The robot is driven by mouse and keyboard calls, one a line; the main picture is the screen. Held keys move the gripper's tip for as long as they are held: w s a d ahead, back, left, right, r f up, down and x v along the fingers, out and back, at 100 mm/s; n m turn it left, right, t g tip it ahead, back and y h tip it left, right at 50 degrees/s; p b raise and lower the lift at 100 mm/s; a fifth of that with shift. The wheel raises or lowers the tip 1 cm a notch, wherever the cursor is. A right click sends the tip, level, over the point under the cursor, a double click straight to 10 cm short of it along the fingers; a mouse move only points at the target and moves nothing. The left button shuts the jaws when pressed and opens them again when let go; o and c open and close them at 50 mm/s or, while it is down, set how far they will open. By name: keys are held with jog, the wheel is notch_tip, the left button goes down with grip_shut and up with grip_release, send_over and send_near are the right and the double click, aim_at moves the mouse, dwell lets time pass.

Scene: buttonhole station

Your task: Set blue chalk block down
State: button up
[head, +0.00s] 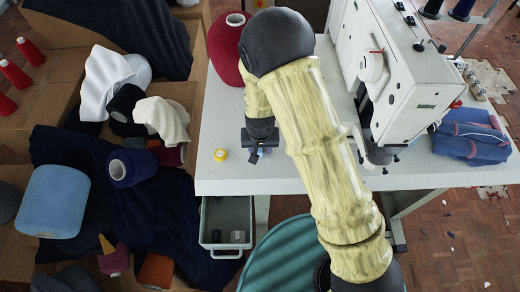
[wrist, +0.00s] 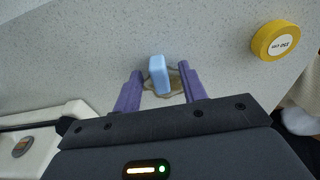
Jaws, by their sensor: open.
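The blue chalk block (wrist: 158,74) is a small light-blue bar between the two purple fingers of my gripper (wrist: 160,82) in the wrist view. The fingers are open, with a gap on each side of the block. A brownish patch or small piece (wrist: 176,84) shows around the block's lower part; I cannot tell what it is. The block appears to be at the speckled worktable (wrist: 80,55). In the head view my gripper (head: 257,155) is low over the front part of the table, and the block is mostly hidden there.
A yellow tape measure (head: 220,155) lies left of my gripper, and also shows in the wrist view (wrist: 276,41). A red yarn cone (head: 228,50) stands behind. The white sewing machine (head: 398,80) and folded denim (head: 470,138) are right. A grey drawer (head: 226,215) hangs below the table edge.

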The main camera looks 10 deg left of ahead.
jog(key=shift+c, duration=0.2)
grip_shut()
notch_tip(320, 180, up, 10)
dwell(0.6)
dwell(0.4)
